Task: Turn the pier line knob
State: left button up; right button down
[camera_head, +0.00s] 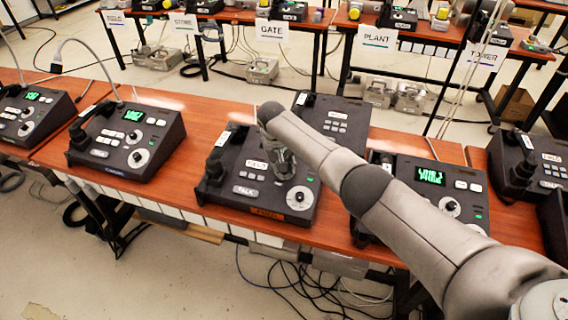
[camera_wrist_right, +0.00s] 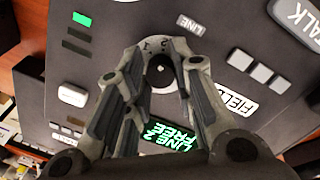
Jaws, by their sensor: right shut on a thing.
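The middle phone console (camera_head: 226,192) is a dark box with an orange label on its front edge, too small to read surely. My right gripper (camera_head: 284,172) reaches down over this console from the right. In the right wrist view the fingers (camera_wrist_right: 157,55) are closed around the knob (camera_wrist_right: 158,72), beside the word LINE. The console's display (camera_wrist_right: 170,138) reads LINE 2 FREE in green, partly covered by a finger. My left gripper is not in view.
Similar consoles stand at the left (camera_head: 128,140) and right (camera_head: 440,190) on the wooden table (camera_head: 205,105). The middle console's handset (camera_head: 214,165) lies left of my gripper. A row of labelled tables, including GATE (camera_head: 271,29), stands behind.

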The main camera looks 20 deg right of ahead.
jog(key=shift+m, duration=0.3)
jog(key=c, duration=1.2)
grip_release()
jog(key=shift+c, duration=0.2)
jog(key=shift+r, duration=0.1)
jog(key=v, duration=1.1)
jog(key=shift+r, duration=0.4)
jog(key=shift+a, duration=0.15)
